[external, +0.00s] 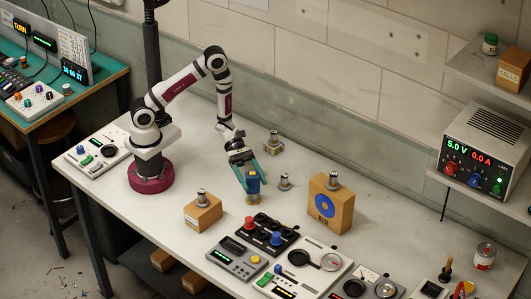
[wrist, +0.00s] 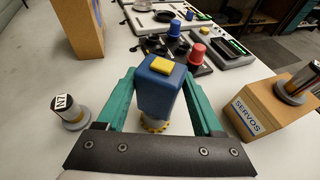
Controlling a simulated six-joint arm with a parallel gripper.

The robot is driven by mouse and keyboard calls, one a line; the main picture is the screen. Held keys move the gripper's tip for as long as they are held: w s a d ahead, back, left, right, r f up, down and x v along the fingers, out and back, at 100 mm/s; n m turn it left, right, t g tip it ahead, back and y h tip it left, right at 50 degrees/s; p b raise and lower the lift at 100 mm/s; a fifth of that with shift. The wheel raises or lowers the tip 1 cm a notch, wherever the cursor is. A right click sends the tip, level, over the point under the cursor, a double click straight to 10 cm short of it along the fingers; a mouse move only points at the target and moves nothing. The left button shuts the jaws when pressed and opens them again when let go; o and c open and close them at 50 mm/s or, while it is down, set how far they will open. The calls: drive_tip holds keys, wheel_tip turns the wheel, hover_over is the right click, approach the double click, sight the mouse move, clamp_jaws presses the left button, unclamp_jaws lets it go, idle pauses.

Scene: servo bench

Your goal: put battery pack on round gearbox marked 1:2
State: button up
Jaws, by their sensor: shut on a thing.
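The battery pack (wrist: 160,82) appears to be the blue block with a yellow top. My gripper (wrist: 160,95) is shut on it, with a teal finger on each side; it also shows in the external view (external: 253,183). Directly below the block is a round grey piece with a yellow toothed rim (wrist: 156,126). I cannot tell whether the block touches it, and its marking is hidden. A small round grey cylinder (wrist: 70,113) with a black and white label stands to the left in the wrist view. That label is too small to read surely.
A cardboard SERVOS box (wrist: 262,113) with a cylinder on top stands at the right in the wrist view. A taller box with a blue disc (external: 332,205) stands right of my gripper in the external view. Control panels (external: 238,260) line the front edge. The bench behind is mostly clear.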

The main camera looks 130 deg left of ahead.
drive_tip(key=shift+f, duration=0.1)
drive_tip(key=o, duration=1.5)
drive_tip(key=shift+c, duration=0.2)
